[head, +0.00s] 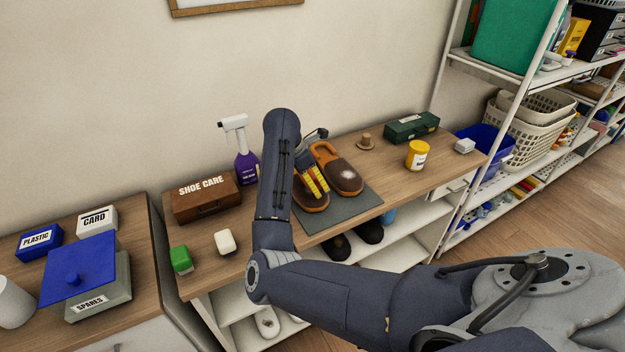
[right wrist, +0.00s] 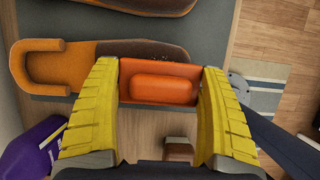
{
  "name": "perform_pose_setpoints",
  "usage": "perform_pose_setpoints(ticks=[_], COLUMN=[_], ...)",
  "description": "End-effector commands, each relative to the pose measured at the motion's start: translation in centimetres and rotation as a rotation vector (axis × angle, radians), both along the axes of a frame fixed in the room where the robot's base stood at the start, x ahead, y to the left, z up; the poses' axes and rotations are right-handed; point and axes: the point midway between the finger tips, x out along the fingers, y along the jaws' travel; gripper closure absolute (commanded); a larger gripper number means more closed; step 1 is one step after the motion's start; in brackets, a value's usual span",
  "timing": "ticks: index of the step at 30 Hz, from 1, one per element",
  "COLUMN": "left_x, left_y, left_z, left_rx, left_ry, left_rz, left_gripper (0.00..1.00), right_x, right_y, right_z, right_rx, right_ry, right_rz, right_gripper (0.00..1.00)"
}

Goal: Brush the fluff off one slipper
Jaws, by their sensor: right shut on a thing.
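Two orange-and-brown slippers lie side by side on a grey mat (head: 366,200). The right slipper (head: 337,170) has a pale fluffy patch on its brown toe. My right gripper (head: 314,178) is over the left slipper (head: 309,200) and hides part of it. In the right wrist view, the yellow fingers of this gripper (right wrist: 158,75) are shut on an orange-red block with a raised grip, which looks like a brush (right wrist: 163,88). The brush is over or against the near slipper (right wrist: 105,52); contact cannot be told. Its bristles are mostly hidden. My left gripper is not in view.
A brown shoe care box (head: 207,199), a purple spray bottle (head: 245,165), and green (head: 181,259) and white (head: 225,242) blocks stand left on the bench. A yellow tin (head: 417,155) and green toolbox (head: 411,127) stand right. Dark shoes (head: 368,231) sit on the shelf below.

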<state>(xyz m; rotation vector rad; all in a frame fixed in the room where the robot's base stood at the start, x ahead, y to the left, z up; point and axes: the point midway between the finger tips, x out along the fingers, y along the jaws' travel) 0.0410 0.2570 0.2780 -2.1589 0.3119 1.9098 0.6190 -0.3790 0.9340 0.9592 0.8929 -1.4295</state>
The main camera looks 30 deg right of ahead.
Motion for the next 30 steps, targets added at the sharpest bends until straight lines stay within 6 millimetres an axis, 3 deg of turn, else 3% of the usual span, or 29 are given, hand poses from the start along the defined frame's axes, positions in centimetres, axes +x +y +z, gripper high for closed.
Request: perform_pose_setpoints(ticks=[10,30], left_x=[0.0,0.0], left_y=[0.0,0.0], left_z=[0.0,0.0], left_rx=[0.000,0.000], left_ry=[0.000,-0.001], left_rz=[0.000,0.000], left_gripper=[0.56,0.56], right_x=[0.0,0.0], right_y=[0.0,0.0], right_z=[-1.1,-1.4], right_rx=[0.000,-0.001], right_ry=[0.001,0.000], right_rz=[0.000,0.000], right_gripper=[0.50,0.50])
